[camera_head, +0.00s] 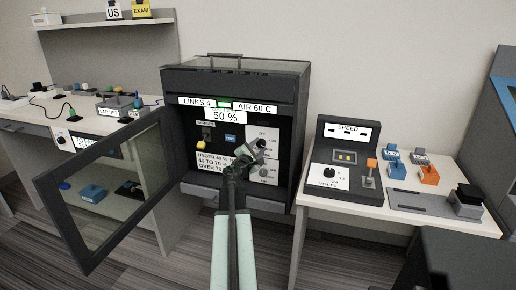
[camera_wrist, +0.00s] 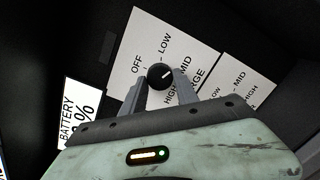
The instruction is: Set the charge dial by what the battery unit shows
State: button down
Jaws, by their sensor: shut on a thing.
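The battery unit is a dark cabinet (camera_head: 290,85) with its glass door (camera_head: 105,190) swung open to the left. Its labels read "LINKS 4", "AIR 60 C" and "50 %" (camera_head: 226,117). A rule card (camera_head: 213,161) inside reads under 40 %, 40 to 70 % and over 70, its right part hidden by my arm. The charge dial (camera_wrist: 160,74) is a round black knob on a white plate marked OFF, LOW, MID and HIGH.
A second plate with LOW, MID and HIGH marks (camera_wrist: 239,84) lies beside the dial plate. The open door edge stands left of my arm.

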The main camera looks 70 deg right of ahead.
jog(key=shift+d+r+m+p, duration=0.15)
jog(key=shift+m+p, duration=0.2)
jog(key=shift+m, duration=1.75)
jog(key=c, duration=0.9)
grip_release()
jog(key=a, duration=0.8)
